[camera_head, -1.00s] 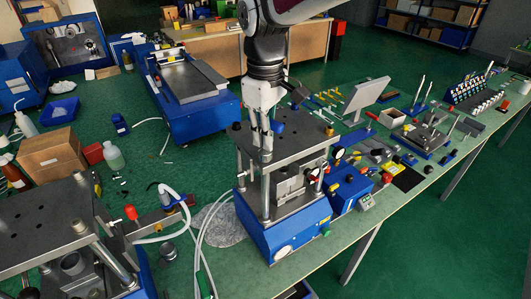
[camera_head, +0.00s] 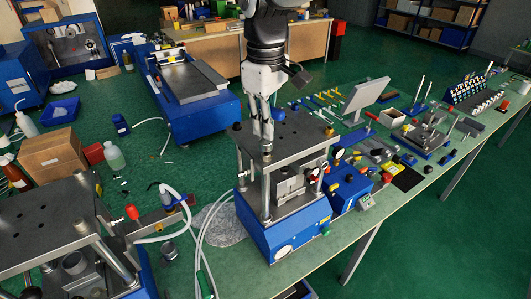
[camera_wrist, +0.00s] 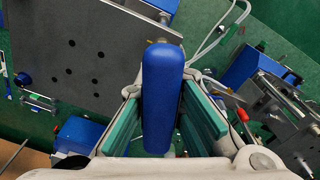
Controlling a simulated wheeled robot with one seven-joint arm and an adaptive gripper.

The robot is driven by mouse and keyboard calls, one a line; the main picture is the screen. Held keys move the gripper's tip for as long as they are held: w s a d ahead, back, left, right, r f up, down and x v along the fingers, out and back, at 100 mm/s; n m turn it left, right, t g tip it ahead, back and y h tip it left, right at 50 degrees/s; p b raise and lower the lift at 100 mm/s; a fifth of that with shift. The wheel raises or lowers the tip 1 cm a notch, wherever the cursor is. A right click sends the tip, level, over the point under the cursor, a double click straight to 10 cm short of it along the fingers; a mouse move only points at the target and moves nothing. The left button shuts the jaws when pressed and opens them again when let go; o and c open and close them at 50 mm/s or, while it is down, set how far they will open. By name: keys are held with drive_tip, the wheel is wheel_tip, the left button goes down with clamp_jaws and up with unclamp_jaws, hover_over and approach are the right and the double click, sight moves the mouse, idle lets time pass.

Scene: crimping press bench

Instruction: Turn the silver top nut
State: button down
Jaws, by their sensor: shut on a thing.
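The press (camera_head: 290,205) has a dark grey top plate (camera_head: 300,135) on silver columns above a blue base. The silver top nut (camera_head: 267,155) is at the plate's front-left corner, mostly hidden by my fingertips. My gripper (camera_head: 265,142) points down over this corner, its fingers closed around the nut. In the wrist view, the green finger pads (camera_wrist: 164,110) stand on both sides of a long blue rounded bar (camera_wrist: 162,95). The bar covers the space between the fingertips and hides the nut there. The holed plate (camera_wrist: 75,60) lies to the left.
Dark and orange knobs (camera_head: 329,131) stand at other plate corners. A blue box with gauges (camera_head: 350,190) is close on the right. A second press (camera_head: 50,220) is at lower left, with white hoses (camera_head: 205,240) between. Tools crowd the bench at right.

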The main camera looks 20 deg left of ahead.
drive_tip(key=shift+r, duration=1.05)
drive_tip(key=c, duration=2.3)
unclamp_jaws()
clamp_jaws()
drive_tip(key=n, duration=0.1)
drive_tip(key=n+b, duration=0.1)
drive_tip(key=n, duration=0.1)
drive_tip(key=shift+w+r, duration=0.2)
drive_tip(key=n, duration=0.3)
drive_tip(key=shift+r+n+b, duration=0.25)
drive_tip(key=shift+n+b, duration=0.05)
drive_tip(key=shift+b, duration=0.1)
drive_tip(key=n, duration=0.2)
drive_tip(key=r+n+b, duration=0.1)
drive_tip(key=n, duration=0.2)
drive_tip(key=shift+s+n, duration=0.15)
drive_tip(key=shift+n, duration=0.15)
